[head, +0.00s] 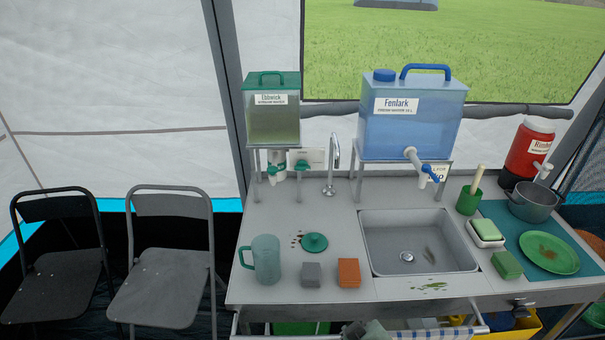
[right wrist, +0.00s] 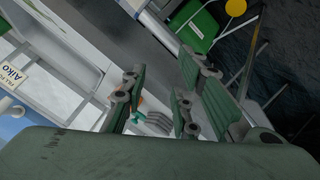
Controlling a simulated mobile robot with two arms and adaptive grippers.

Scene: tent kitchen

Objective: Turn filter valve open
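The clear green Ebbwick water container (head: 272,118) stands on a metal stand at the back left of the counter. A green tap lever (head: 273,169) shows under it, beside a pale filter body (head: 280,174). A second green lever (head: 301,165) sits in front of a white label plate. I cannot tell which lever is the filter valve, or its setting. In the right wrist view my right gripper (right wrist: 156,98) has its fingers apart, with a small green and orange thing and grey prongs beyond them. My left gripper is not identifiable.
The blue Fenlark container (head: 415,120) stands above the sink (head: 418,242). A green jug (head: 266,260), green lid (head: 314,242), grey block (head: 311,274) and orange block (head: 348,272) stand on the counter. A drawer (head: 455,332) is open at the front, with a grey-green shape (head: 372,331) over it, partly cut off.

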